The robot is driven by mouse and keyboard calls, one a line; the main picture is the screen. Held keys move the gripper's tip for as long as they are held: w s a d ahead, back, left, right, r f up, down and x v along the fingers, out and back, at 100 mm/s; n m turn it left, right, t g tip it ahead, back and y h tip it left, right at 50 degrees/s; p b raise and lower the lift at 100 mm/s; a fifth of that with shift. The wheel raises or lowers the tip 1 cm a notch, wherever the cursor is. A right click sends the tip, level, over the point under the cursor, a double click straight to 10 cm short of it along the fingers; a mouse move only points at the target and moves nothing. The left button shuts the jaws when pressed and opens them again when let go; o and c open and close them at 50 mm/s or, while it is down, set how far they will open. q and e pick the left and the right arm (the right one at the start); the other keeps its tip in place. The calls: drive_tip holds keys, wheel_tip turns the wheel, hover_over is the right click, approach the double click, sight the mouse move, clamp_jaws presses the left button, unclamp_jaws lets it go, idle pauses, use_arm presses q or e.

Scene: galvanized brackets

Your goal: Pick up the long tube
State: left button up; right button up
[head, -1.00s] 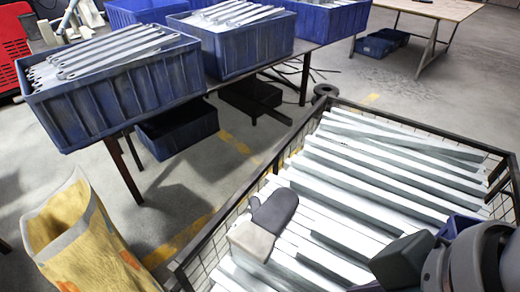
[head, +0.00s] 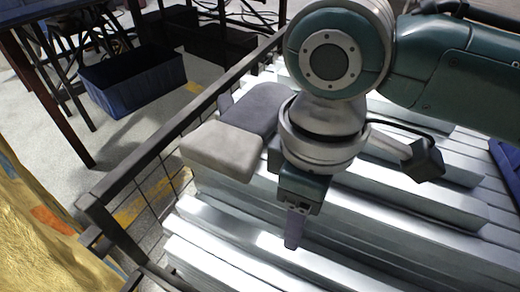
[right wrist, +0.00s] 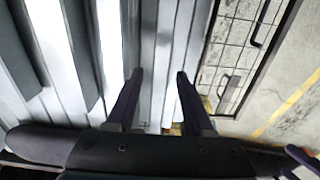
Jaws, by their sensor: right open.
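Several long pale galvanized tubes (head: 400,225) lie side by side in a wire-mesh crate (head: 185,125); I cannot tell which one is the task's long tube. My right gripper (head: 293,240) points down over the tubes near the crate's mesh side, and its wrist hides part of them. In the right wrist view the two dark purple fingers (right wrist: 158,75) are apart, with narrow grey metal lengths (right wrist: 160,40) below and between them. Nothing is held. Whether the fingertips touch the metal is unclear.
A grey and beige glove-like item (head: 220,148) lies beside my right wrist, near the crate rim. A yellow sack (head: 40,235) stands outside the crate at lower left. A dark blue bin (head: 135,85) is on the floor beyond. A blue item (head: 507,165) is at the right edge.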

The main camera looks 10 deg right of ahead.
drive_tip(key=b, duration=0.3)
hover_over(284, 254)
drive_tip(key=d, duration=0.1)
wheel_tip(284, 254, down, 5)
drive_tip(key=shift+w+d+r, duration=0.1)
drive_tip(key=shift+r, duration=0.05)
drive_tip(key=f+b, duration=0.2)
drive_tip(key=f, duration=0.1)
drive_tip(key=f+b, duration=0.2)
drive_tip(key=shift+w+a, duration=0.2)
drive_tip(key=shift+a, duration=0.2)
drive_tip(key=shift+r, duration=0.15)
drive_tip(key=shift+c, duration=0.3)
clamp_jaws()
